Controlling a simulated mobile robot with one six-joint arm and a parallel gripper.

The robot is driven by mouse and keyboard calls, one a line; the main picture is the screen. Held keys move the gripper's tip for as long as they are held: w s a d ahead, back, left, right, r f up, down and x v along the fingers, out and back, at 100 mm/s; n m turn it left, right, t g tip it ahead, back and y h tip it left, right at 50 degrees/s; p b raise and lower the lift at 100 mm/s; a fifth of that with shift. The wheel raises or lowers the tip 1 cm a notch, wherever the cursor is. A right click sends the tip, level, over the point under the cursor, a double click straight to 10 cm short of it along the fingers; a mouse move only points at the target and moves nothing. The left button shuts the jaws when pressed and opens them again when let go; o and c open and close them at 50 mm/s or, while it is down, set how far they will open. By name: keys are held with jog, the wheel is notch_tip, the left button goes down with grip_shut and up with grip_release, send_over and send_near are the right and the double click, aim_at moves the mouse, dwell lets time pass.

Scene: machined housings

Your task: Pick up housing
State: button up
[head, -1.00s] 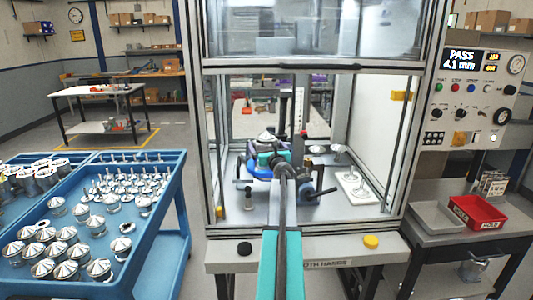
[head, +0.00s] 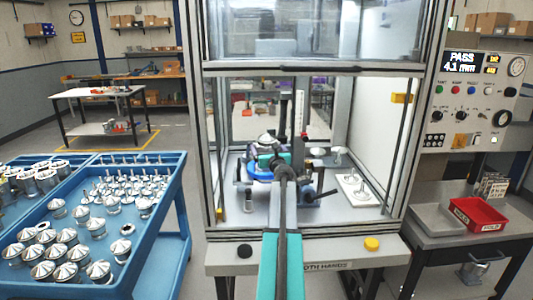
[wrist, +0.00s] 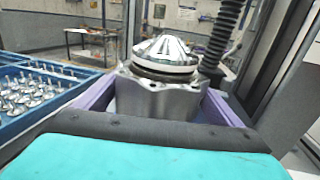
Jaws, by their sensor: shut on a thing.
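The housing (wrist: 158,95) is a silver metal body with bolt lugs around its rim and a shiny ribbed cone on top. It stands roughly upright between the purple fingers of my gripper (wrist: 163,88) in the wrist view. The gripper is shut on it, and the padded palm hides its lower part. In the head view, my gripper (head: 268,158) is inside the framed booth, with the housing's shiny top (head: 267,139) showing just above it. My own arm hides much of what is below the housing there.
The booth's front frame (head: 214,150) surrounds my arm, with its raised glass door above. A white plate (head: 352,196) with metal parts lies at the booth's right. A blue cart (head: 178,190) with several housings stands left. A red bin (head: 478,214) is on the right bench.

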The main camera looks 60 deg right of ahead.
jog(key=shift+r, duration=0.3)
jog(key=shift+r+p, duration=0.6)
jog(key=shift+r, duration=4.25)
